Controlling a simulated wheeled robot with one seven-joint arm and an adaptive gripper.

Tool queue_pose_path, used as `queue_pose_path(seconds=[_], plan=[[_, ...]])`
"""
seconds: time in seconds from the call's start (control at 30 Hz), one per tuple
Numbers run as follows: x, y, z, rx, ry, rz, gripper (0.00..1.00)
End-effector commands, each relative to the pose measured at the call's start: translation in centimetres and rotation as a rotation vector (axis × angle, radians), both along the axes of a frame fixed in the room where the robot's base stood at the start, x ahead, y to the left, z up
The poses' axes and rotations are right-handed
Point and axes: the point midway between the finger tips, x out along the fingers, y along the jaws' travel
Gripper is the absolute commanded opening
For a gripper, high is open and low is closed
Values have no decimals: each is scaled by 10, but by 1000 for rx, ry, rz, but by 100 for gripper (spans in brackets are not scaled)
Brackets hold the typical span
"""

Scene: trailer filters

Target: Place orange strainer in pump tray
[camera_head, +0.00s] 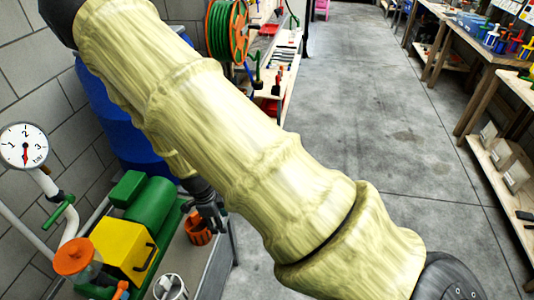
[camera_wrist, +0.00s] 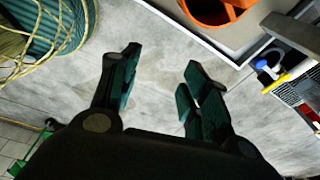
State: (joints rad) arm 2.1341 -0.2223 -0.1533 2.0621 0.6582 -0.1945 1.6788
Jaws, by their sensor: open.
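An orange, basket-like object, which looks like the orange strainer (camera_head: 198,231), stands near the right edge of a grey surface beside the green pump (camera_head: 150,208). In the wrist view the orange strainer (camera_wrist: 222,10) is cut by the top edge and shows a curved rim. My gripper (camera_head: 214,222) is just above and beside it in the head view; my arm hides part of this area. In the wrist view my gripper (camera_wrist: 163,76) has its fingers apart with nothing between them. I cannot tell which surface is the pump tray.
A yellow box (camera_head: 123,247), an orange-capped clear bowl (camera_head: 76,262) and a white cup (camera_head: 170,287) stand near the pump. A pressure gauge (camera_head: 24,146) and blue barrel (camera_head: 125,125) are behind. A green hose reel (camera_head: 226,31) is farther back.

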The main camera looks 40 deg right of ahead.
Motion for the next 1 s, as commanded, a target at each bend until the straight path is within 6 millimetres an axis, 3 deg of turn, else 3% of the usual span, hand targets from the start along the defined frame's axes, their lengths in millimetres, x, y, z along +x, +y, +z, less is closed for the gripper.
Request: queue_pose_path(seconds=[0.03,0.23,0.5,0.8,1.0], plan=[[-20,-6,-14,-6,28,103,46],[-85,-22,-57,-10,119,586,46],[-170,-20,-97,48,196,1245,46],[-253,7,-116,134,165,1910,46],[-279,22,-116,152,116,2146,46]])
